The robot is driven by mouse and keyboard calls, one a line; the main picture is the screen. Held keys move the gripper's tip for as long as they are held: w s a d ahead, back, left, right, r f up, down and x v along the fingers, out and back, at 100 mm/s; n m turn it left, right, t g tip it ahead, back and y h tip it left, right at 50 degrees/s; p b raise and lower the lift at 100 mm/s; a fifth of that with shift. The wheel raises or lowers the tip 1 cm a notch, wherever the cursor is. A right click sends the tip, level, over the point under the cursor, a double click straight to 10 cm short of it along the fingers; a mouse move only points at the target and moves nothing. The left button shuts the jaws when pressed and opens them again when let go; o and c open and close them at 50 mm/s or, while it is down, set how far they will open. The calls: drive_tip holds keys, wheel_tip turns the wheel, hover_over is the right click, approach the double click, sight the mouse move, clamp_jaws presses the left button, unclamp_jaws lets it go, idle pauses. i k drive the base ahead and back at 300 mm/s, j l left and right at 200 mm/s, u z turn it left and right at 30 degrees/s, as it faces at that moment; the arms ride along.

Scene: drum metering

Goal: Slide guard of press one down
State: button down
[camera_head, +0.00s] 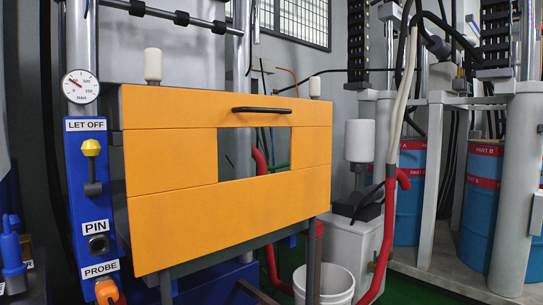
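The guard appears to be the large orange panel (175,225) in the middle of the head view. It has a rectangular cut-out window, and a black bar handle (261,110) near its top edge. Posts (81,35) rise behind it at its left and middle. Dark legs show under its lower edge. No label on it reads as press one. My gripper is not in view, and nothing is seen touching the handle.
Left of the guard is a blue panel (82,215) labelled LET OFF, PIN and PROBE, with a yellow-knobbed lever (91,148) and a gauge (80,87) above. A red hose (388,230), white bucket (330,285) and blue drums (482,200) stand to the right.

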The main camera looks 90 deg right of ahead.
sight(179, 212)
drive_tip(key=z, duration=0.85)
drive_tip(key=j+z, duration=0.1)
drive_tip(key=z, duration=0.8)
drive_tip(key=k+z, duration=0.1)
drive_tip(key=z, duration=1.15)
drive_tip(key=j+z, duration=0.3)
drive_tip(key=i+j, duration=0.05)
